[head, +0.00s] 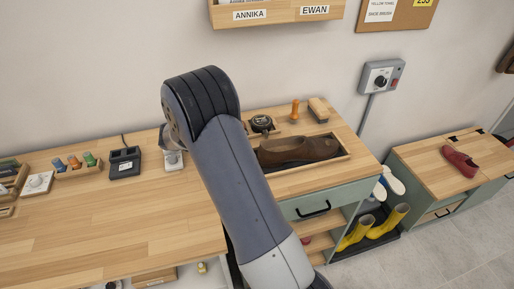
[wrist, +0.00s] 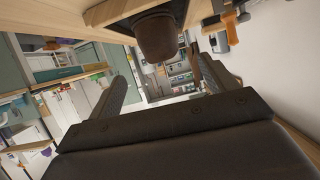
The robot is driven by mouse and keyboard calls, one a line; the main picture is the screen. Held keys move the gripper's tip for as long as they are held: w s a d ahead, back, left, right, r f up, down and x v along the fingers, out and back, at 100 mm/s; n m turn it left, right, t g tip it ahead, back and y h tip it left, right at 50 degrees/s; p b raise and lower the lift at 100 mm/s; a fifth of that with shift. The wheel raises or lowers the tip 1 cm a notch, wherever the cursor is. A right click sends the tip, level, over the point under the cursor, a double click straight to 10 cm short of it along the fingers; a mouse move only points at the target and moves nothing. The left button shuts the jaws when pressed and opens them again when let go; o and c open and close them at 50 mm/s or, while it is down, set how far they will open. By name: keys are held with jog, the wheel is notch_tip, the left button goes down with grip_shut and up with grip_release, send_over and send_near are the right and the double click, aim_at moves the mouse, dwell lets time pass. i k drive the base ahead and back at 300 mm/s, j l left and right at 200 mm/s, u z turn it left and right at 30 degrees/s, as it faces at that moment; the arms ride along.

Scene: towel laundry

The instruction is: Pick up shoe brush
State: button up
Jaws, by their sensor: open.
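The shoe brush (head: 318,109) looks like a small block with a light wooden back. It lies at the back right of the bench in the head view, beside an upright orange-handled tool (head: 295,109). In the wrist view my gripper (wrist: 165,82) shows two dark fingers spread apart with nothing between them. My arm hides the gripper in the head view. The wrist view is tilted, and a brown shoe (wrist: 157,37) shows beyond the fingers. Orange and wooden items at its top right are cut off, and I cannot tell whether one is the brush.
A brown shoe (head: 298,149) lies in a shallow wooden tray (head: 338,158) in front of the brush. A round dark tin (head: 261,124) stands to the left. A wall control box (head: 381,78) is to the right.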

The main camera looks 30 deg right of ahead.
aim_at(316, 107)
jog(key=k+z, duration=0.2)
jog(key=z, duration=1)
jog(key=i+j+z, duration=0.15)
jog(key=z, duration=0.15)
